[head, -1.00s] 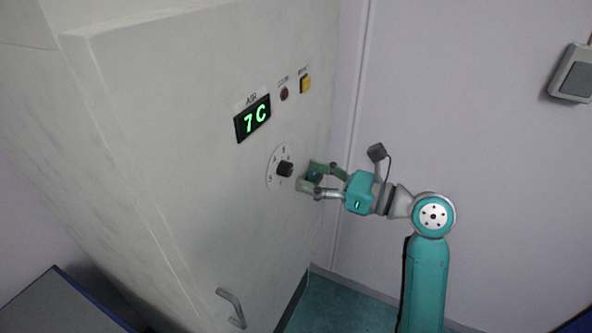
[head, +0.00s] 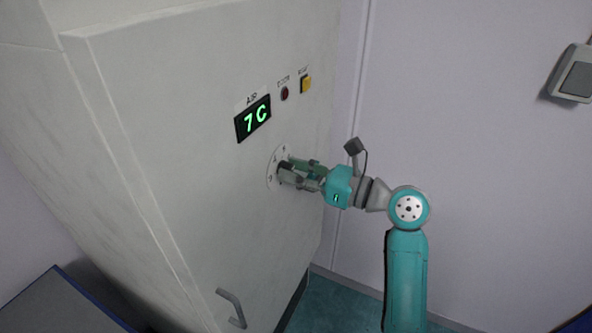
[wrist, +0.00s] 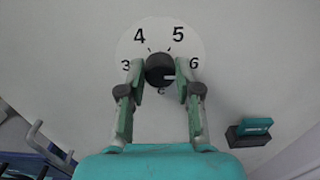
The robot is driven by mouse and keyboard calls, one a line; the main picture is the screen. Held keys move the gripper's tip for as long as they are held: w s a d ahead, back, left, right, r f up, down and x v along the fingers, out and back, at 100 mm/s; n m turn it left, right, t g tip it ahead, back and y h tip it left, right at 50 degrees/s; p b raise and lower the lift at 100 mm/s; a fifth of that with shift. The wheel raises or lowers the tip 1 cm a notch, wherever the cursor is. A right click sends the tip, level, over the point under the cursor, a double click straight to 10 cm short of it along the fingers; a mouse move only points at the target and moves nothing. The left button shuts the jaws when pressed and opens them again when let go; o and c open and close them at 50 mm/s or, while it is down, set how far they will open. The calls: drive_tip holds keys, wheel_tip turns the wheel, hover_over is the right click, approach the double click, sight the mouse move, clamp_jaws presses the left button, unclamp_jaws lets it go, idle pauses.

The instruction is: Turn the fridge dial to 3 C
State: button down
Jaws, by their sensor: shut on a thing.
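The fridge dial (wrist: 127,45) is a white disc with a black round knob (wrist: 160,70) on the pale fridge door. In the wrist view the numbers 3, 4, 5 and 6 show around it. A white mark on the knob points right, a little below the 6. The display (head: 253,119) above the dial reads 7 C in green. My gripper (wrist: 160,75) is shut on the knob, one finger at each side. In the head view my gripper (head: 287,172) covers much of the dial and knob.
A red lamp or button (head: 284,94) and a yellow switch (head: 306,84) sit above the dial, to the right of the display. A door handle (head: 231,307) stands out lower on the door. The wall (head: 470,120) is at the right.

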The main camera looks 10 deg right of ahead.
drive_tip(key=shift+n, duration=0.4)
drive_tip(key=shift+f+n, duration=0.2)
drive_tip(key=shift+n, duration=8.6)
drive_tip(key=shift+f+n, duration=0.2)
drive_tip(key=shift+n, duration=8.6)
drive_tip(key=c, duration=0.8)
unclamp_jaws()
